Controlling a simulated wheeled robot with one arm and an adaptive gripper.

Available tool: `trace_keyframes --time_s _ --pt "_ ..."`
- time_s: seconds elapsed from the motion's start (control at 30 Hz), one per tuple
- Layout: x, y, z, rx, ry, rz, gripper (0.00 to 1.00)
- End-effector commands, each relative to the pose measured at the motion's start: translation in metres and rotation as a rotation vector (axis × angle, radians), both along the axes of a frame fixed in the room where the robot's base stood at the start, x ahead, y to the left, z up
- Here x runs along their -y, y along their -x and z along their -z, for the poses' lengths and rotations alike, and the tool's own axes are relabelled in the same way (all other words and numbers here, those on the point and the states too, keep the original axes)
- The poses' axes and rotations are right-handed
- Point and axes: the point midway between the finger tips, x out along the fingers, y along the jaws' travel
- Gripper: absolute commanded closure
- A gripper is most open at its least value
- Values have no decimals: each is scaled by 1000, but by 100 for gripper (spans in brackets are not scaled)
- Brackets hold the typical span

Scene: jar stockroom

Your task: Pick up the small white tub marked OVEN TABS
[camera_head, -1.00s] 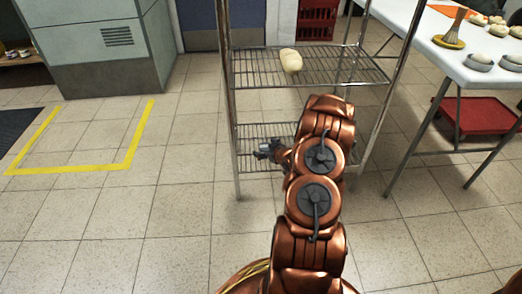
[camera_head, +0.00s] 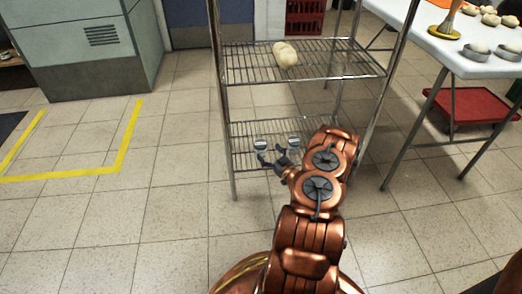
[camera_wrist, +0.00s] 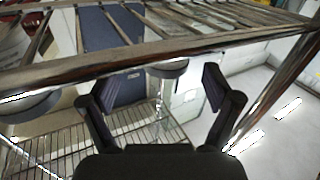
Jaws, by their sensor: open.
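Two small round, light-topped containers stand on the lower wire shelf in the head view, a left one (camera_head: 261,145) and a right one (camera_head: 292,141). No marking is readable, so I cannot tell which is the OVEN TABS tub. My gripper (camera_head: 271,157) is open at the shelf's front edge, just before the left container. In the wrist view, which appears upside down, my open gripper (camera_wrist: 160,88) has one grey round container (camera_wrist: 168,68) between and beyond its fingers. Another round container (camera_wrist: 28,105) is at the left edge. Nothing is held.
The metal rack's upper shelf (camera_head: 240,68) carries pale dough-like lumps (camera_head: 285,53) above my gripper. Thin rack posts (camera_head: 229,150) flank the space. A white table (camera_head: 470,62) and a red tray (camera_head: 470,107) are at the right. Floor at the left is clear, with yellow tape (camera_head: 123,150).

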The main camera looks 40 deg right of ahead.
Motion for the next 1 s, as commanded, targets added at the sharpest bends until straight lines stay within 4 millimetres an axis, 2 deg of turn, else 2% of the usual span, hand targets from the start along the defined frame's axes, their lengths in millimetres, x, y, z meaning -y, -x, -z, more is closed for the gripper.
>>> trace_keyframes --time_s 0.4,0.77,1.0 --pt "2 -45 0 0 2 1 11" --pt "5 -51 -3 0 -1 5 11" --pt "4 -51 -3 0 -1 5 36"
